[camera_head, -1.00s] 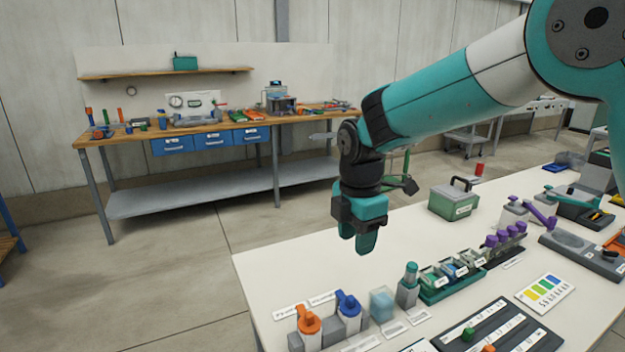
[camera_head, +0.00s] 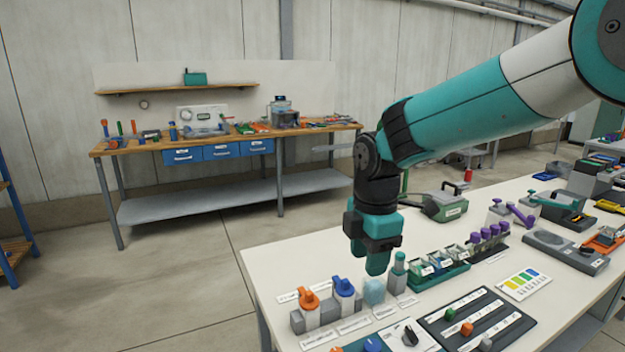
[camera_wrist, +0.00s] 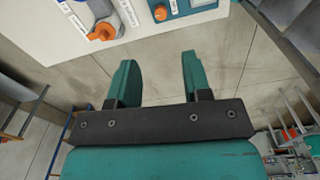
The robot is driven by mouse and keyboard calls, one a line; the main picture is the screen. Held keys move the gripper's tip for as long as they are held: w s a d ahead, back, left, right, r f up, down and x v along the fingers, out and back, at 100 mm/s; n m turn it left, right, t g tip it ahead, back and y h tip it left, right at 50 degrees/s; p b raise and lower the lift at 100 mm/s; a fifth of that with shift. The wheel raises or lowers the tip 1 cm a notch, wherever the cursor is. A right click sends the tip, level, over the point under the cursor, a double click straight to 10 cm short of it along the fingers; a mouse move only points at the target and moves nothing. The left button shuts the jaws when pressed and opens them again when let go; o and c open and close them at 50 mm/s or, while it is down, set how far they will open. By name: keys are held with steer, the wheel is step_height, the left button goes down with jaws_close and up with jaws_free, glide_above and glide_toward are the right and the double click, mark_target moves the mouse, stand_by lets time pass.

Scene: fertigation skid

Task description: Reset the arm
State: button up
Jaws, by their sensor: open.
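My gripper (camera_head: 376,262) hangs from my teal arm, pointing down above the left part of the white table (camera_head: 268,262). In the wrist view my gripper (camera_wrist: 160,75) shows two teal fingers spread apart with nothing between them. Below and near it in the head view are a light blue block (camera_head: 374,291) and a grey holder with a teal-capped bottle (camera_head: 398,272). I cannot tell the exact height of the fingers above the table, but they appear apart from these items.
An orange valve (camera_head: 308,299) and a blue valve (camera_head: 344,287) stand at the table's left end. A green tray (camera_head: 440,277), purple-capped vials (camera_head: 488,233) and a green case (camera_head: 443,207) lie to the right. A wooden workbench (camera_head: 230,141) stands behind, with open floor between.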

steer(key=s+d+r+m+y, duration=0.2)
steer(key=s+m, duration=0.5)
steer(key=s, duration=0.5)
steer(key=s+d+r+m+y, duration=0.2)
steer(key=s+m, duration=0.5)
steer(key=s, duration=0.6)
steer(key=shift+s+d+r+m, duration=0.3)
steer(key=shift+d+m, duration=0.1)
steer(key=shift+d, duration=0.1)
steer(key=shift+w, duration=0.1)
